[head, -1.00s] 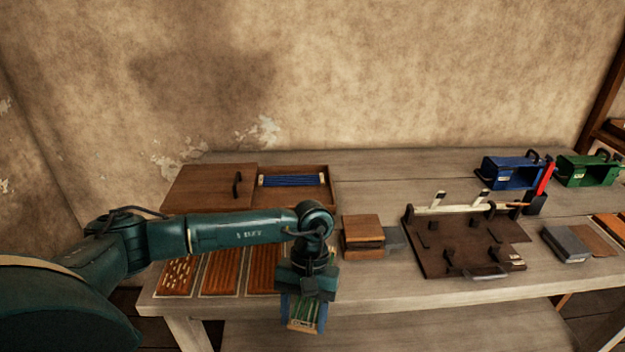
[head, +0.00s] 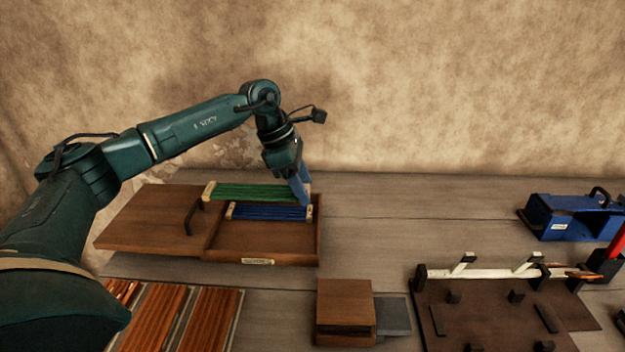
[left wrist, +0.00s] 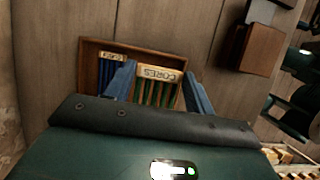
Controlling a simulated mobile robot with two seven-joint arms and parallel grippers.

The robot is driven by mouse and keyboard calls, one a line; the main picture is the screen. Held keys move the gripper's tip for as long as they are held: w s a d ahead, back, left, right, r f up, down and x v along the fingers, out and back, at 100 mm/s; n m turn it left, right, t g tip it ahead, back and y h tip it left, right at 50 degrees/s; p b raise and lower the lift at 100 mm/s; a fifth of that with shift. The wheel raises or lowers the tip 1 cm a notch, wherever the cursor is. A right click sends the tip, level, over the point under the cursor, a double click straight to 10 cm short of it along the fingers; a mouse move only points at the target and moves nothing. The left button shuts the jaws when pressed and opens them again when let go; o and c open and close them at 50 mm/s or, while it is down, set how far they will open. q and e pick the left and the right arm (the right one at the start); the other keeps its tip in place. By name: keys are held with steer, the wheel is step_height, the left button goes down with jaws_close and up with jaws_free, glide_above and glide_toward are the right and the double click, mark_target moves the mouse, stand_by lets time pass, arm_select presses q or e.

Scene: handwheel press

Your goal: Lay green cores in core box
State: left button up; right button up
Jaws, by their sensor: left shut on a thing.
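The green cores (head: 255,193) are a bundle of green rods with pale end plates. My left gripper (head: 303,188) is shut on their right end and holds them level over the back of the open core box (head: 262,257). In the left wrist view the blue fingers (left wrist: 160,88) stand either side of the end plate marked CORES (left wrist: 158,73), with green rods below it. The blue cores (head: 268,212) lie in the box, beside and partly below the green ones. Whether the green cores touch the box is unclear. My right gripper is not in view.
A wooden lid or panel with a black handle (head: 140,215) adjoins the box on the left. Brown strips (head: 210,318) lie in front. A wooden block (head: 345,305), a dark fixture board (head: 500,310) and a blue holder (head: 570,218) stand to the right.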

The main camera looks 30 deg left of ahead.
arm_select(q)
steer(key=shift+f+p, duration=0.25)
steer(key=shift+p, duration=0.3)
steer(key=shift+s+d+f+p, duration=0.1)
steer(key=shift+f+p, duration=0.6)
steer(key=shift+f, duration=0.4)
step_height(320, 180, down, 8)
steer(key=b, duration=0.5)
steer(key=shift+f+b, duration=0.15)
steer(key=shift+b, duration=0.15)
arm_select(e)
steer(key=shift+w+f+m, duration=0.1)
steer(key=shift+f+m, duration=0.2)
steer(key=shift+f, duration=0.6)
arm_select(q)
steer(key=shift+f+b, duration=0.5)
steer(key=shift+f, duration=0.25)
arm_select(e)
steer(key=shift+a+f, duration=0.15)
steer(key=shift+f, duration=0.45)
